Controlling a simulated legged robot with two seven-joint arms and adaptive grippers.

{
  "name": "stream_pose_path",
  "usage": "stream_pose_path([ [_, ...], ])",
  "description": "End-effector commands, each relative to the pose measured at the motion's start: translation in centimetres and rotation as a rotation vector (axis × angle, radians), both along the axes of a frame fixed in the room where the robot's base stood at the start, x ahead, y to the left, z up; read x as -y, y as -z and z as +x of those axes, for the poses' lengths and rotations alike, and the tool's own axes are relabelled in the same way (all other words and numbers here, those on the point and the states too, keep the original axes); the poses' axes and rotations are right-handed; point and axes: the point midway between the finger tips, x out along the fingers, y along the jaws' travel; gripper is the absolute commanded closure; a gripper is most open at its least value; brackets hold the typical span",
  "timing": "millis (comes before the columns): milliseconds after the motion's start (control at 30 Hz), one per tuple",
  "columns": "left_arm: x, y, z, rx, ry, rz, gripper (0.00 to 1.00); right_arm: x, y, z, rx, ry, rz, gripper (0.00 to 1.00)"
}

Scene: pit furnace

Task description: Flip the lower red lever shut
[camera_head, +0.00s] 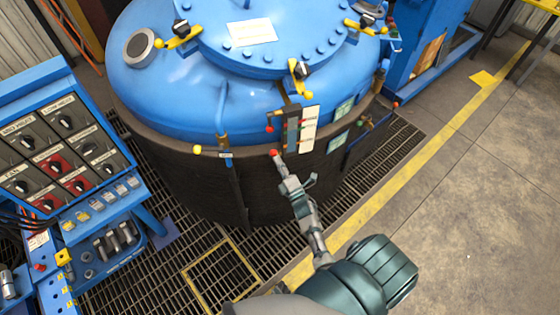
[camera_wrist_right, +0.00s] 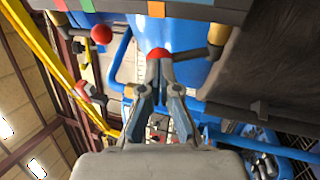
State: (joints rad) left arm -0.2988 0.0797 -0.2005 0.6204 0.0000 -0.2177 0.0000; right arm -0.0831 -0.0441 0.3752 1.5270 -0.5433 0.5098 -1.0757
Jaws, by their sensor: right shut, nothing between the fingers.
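The lower red lever's knob (camera_head: 274,152) is at the bottom of the gauge panel on the front of the blue tank. The upper red knob (camera_head: 270,129) is just above it. My right gripper (camera_head: 281,166) is shut and empty, with its tips right at the lower red knob. In the right wrist view a red knob (camera_wrist_right: 158,53) shows just beyond the closed fingertips (camera_wrist_right: 159,62); I cannot tell whether they touch. Another red knob (camera_wrist_right: 101,34) is to the upper left there. My left gripper is not in view.
The blue tank (camera_head: 175,85) with a dark lower wall fills the middle. A yellow knob (camera_head: 198,149) is left of the panel. A blue control console (camera_head: 120,205) stands at the left. Metal grating (camera_head: 190,235) surrounds the tank, and open floor (camera_head: 460,190) lies to the right.

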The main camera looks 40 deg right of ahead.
Motion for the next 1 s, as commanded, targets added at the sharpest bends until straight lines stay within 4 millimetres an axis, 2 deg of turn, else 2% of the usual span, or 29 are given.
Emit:
stream_pose_path([
  [33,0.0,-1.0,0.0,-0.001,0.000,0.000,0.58,0.1,-0.8,0.1,-0.018,-0.001,0.005,1.00],
  [333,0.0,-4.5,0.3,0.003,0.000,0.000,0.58,0.4,-2.1,1.3,-0.134,0.001,0.046,1.00],
  [1000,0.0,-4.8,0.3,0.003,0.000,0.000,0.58,1.2,-3.2,3.4,-0.130,0.000,0.044,1.00],
])
